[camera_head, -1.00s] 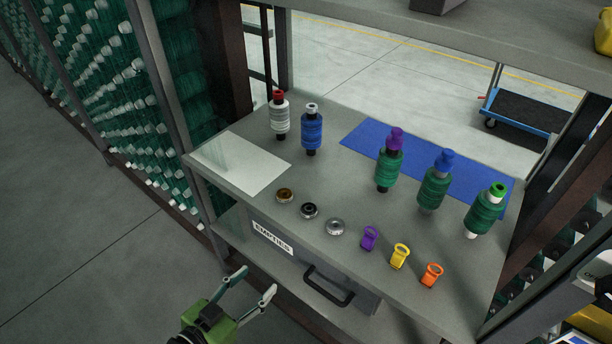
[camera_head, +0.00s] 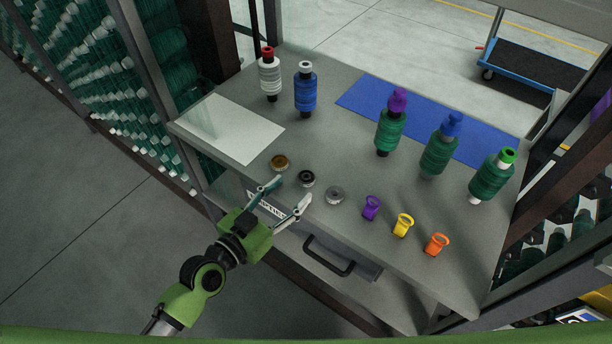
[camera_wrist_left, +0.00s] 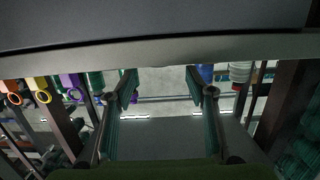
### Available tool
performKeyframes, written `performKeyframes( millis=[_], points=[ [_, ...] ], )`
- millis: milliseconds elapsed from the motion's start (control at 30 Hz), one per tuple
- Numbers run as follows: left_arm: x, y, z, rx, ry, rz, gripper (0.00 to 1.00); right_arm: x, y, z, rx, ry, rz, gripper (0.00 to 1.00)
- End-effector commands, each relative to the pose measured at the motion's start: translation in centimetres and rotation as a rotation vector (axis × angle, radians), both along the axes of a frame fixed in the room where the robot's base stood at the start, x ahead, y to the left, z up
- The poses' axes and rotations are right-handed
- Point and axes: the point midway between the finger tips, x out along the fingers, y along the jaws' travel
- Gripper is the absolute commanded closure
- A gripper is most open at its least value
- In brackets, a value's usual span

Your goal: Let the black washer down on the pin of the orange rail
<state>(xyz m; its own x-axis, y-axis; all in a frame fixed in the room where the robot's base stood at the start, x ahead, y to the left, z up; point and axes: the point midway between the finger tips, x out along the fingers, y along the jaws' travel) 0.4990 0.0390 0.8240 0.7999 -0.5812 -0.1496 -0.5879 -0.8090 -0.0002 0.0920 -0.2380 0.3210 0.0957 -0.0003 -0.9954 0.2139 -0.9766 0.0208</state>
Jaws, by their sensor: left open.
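The black washer (camera_head: 307,178) lies flat on the grey table near its front edge, between a bronze washer (camera_head: 280,162) and a silver washer (camera_head: 335,195). My left gripper (camera_head: 290,193) is open and empty at the front edge, its fingertips just short of the black washer. In the left wrist view the open fingers (camera_wrist_left: 162,92) have nothing between them. An orange piece with a ring-like top (camera_head: 436,243) stands at the right front of the table; it also shows in the left wrist view (camera_wrist_left: 14,99). I cannot make out a pin on it. My right gripper is not in view.
Purple (camera_head: 371,208) and yellow (camera_head: 403,225) pieces stand between the washers and the orange one. Several thread spools stand farther back, some by the blue mat (camera_head: 365,100). A white sheet (camera_head: 225,128) lies left. A drawer handle (camera_head: 328,257) juts out below the front edge.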

Motion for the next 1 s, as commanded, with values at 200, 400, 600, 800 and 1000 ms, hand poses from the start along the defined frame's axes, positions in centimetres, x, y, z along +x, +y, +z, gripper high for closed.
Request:
performKeyframes(
  millis=[200, 400, 600, 800, 1000],
  points=[
    [2.6, -2.0, -0.2, -0.004, 0.000, 0.000, 0.50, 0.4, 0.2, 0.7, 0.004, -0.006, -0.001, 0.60],
    [3.8, -2.9, -0.6, -0.001, 0.000, 0.000, 0.50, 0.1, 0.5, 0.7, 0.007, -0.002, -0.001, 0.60],
    [3.8, -2.9, -0.7, -0.001, 0.001, 0.000, 0.50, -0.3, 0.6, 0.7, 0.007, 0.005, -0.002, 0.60],
    [3.8, -2.8, -0.7, -0.001, 0.001, 0.000, 0.93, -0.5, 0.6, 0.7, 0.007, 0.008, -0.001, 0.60],
    [3.8, -2.8, -0.6, -0.001, -0.001, 0.000, 0.93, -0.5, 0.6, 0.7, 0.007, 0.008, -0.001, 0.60]
  ],
)
